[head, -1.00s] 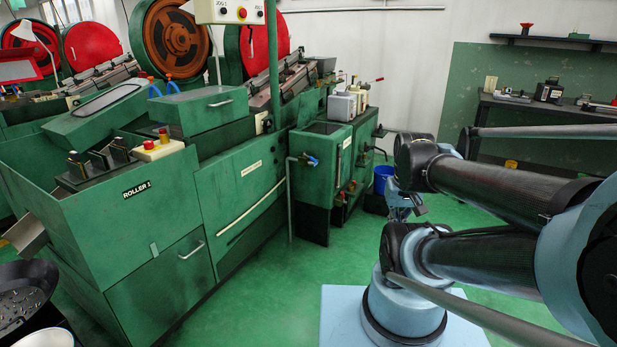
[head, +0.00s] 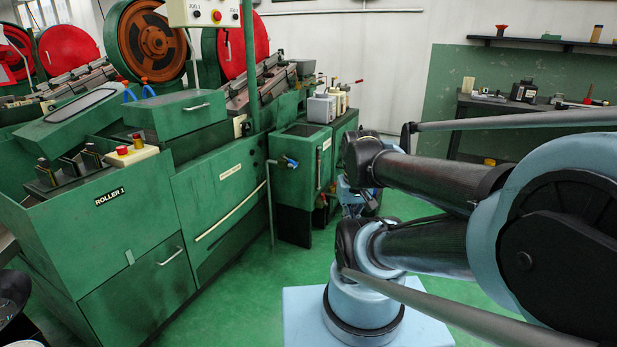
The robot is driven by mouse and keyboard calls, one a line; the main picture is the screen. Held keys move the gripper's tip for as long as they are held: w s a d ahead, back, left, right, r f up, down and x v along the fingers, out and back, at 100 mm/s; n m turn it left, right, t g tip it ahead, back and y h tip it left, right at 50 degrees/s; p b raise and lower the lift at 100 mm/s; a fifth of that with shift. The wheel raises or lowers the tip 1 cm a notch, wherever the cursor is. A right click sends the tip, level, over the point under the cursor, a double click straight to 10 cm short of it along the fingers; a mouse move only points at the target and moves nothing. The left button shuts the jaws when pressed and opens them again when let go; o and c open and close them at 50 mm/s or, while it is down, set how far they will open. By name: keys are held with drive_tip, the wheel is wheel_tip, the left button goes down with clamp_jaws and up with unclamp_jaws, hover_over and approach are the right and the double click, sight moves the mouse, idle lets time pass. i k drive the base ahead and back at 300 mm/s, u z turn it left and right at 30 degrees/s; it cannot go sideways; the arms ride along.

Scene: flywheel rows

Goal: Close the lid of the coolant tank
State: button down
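The green cabinet with a blue tap (head: 291,163) and a pipe, right of the long green machine, looks like the coolant tank (head: 297,172). Its top has a dark rectangular area (head: 303,130); I cannot tell whether this is an opening or a closed panel. No raised lid can be made out on it. My arm reaches in from the right, its folded links in front of the tank's right side. A small blue-grey part at the arm's far end, perhaps my gripper (head: 357,196), is mostly hidden behind the links. Its fingers cannot be made out, and it appears apart from the tank.
The machine marked ROLLER 1 (head: 110,196) fills the left. A grey canister (head: 321,108) stands behind the tank top. A green post (head: 249,70) rises before the flywheels. A dark bench (head: 500,104) stands at the back right. Green floor (head: 235,295) is clear before the tank.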

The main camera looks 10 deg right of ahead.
sight(288, 103)
drive_tip(key=i, duration=0.95)
drive_tip(key=k, duration=0.5)
drive_tip(key=u, duration=0.5)
drive_tip(key=i, duration=1.5)
drive_tip(key=z, duration=0.35)
